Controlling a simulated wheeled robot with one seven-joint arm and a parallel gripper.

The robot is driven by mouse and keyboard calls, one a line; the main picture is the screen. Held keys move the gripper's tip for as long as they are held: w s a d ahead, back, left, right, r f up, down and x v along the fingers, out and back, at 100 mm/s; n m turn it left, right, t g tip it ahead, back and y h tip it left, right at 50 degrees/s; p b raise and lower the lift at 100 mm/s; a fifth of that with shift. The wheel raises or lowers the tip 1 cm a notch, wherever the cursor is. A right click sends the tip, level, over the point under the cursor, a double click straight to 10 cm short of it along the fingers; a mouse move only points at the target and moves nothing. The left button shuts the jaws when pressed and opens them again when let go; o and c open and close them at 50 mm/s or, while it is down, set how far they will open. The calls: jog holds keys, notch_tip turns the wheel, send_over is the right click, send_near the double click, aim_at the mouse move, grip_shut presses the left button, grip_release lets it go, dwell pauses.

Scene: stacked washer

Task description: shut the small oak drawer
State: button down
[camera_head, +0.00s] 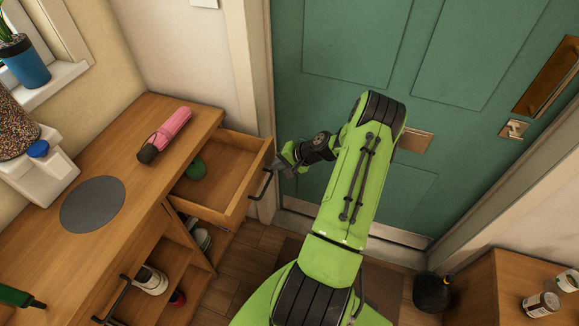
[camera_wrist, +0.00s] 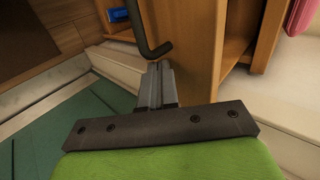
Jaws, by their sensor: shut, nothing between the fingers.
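The small oak drawer (camera_head: 236,150) stands open at the right end of the wooden cabinet, with a dark green item (camera_head: 196,170) inside. Its dark bar handle (camera_head: 264,184) is on the drawer front, which faces the green door. My gripper (camera_head: 276,164) is at the outer side of the drawer front, close to the handle. In the wrist view its fingers (camera_wrist: 157,72) are together and empty. There the dark handle (camera_wrist: 146,32) ends just beyond the fingertips, and the drawer front (camera_wrist: 198,48) is right beside them. I cannot tell whether they touch.
A pink umbrella (camera_head: 168,132) and a grey round mat (camera_head: 93,204) lie on the cabinet top. Below are open shelves with shoes (camera_head: 150,279). The teal door (camera_head: 345,40) is close behind my arm. A second wooden cabinet (camera_head: 489,296) stands at lower right.

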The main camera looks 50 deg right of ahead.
jog(key=shift+w+a, duration=0.1)
jog(key=shift+w, duration=0.25)
jog(key=shift+w, duration=0.1)
jog(key=w+a+b, duration=0.1)
jog(key=w+a, duration=0.1)
jog(key=w, duration=0.4)
jog(key=w+a, duration=0.2)
jog(key=w, duration=0.5)
jog(key=w+a+b, duration=0.1)
jog(key=w+a, duration=0.2)
jog(key=w, duration=0.3)
jog(key=shift+w+a+b, duration=0.1)
jog(key=shift+w+b, duration=0.25)
jog(key=shift+w+a+r, duration=0.1)
jog(key=shift+w+r, duration=0.1)
jog(key=shift+w+r, duration=0.1)
